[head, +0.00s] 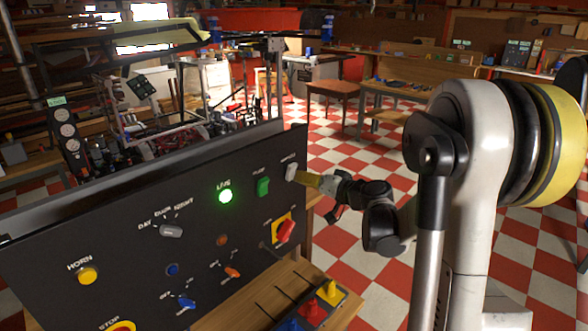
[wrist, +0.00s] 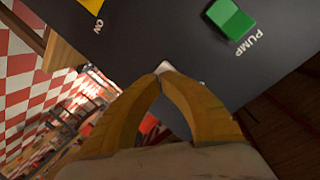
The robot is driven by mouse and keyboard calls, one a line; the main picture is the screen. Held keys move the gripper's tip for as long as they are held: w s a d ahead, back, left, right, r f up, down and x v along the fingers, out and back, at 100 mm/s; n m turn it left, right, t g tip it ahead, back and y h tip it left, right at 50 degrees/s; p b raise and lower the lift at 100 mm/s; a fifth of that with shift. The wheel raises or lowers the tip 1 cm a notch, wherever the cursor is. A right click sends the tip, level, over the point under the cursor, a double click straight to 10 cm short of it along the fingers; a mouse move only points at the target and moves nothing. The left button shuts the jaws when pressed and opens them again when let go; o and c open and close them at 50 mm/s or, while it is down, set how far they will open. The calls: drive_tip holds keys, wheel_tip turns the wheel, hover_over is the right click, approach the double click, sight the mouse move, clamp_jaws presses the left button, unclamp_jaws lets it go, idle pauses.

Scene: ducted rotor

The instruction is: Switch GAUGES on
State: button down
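The black control panel (head: 130,240) stands at the left in the head view. A white rocker switch (head: 291,172) sits at its upper right end, under a label too small to read surely. My gripper (head: 308,179) has its yellow fingers pointing at this switch from the right, very close to it. In the wrist view the tips of my gripper (wrist: 160,74) meet, with nothing seen held between them. A bit of the white switch (wrist: 164,66) shows just past the tips; the rest is hidden. I cannot tell whether they touch it, or which way it is set.
The green PUMP rocker (head: 263,186) is next to the white switch and shows in the wrist view (wrist: 230,18). A lit green lamp (head: 225,196) and a red rotary switch (head: 285,231) on yellow are nearby. A wooden bench (head: 240,310) lies below.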

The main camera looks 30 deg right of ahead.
drive_tip(key=shift+w, duration=0.1)
drive_tip(key=shift+w+a+r, duration=0.15)
drive_tip(key=shift+w, duration=0.1)
idle(0.3)
drive_tip(key=shift+w+a+r, duration=0.15)
drive_tip(key=shift+w+r, duration=0.05)
drive_tip(key=shift+w, duration=0.2)
idle(0.6)
idle(0.4)
drive_tip(key=shift+s+d+f+b, duration=0.15)
drive_tip(key=shift+s+f+b, duration=0.05)
drive_tip(key=shift+s, duration=0.2)
drive_tip(key=shift+s+d+f+b, duration=0.15)
drive_tip(key=shift+s+b, duration=0.05)
drive_tip(key=shift+s, duration=0.15)
drive_tip(key=shift+s, duration=0.1)
drive_tip(key=s, duration=0.1)
drive_tip(key=s+d+f+b, duration=0.1)
drive_tip(key=s+f+b, duration=0.1)
drive_tip(key=s, duration=0.1)
drive_tip(key=shift+d, duration=0.3)
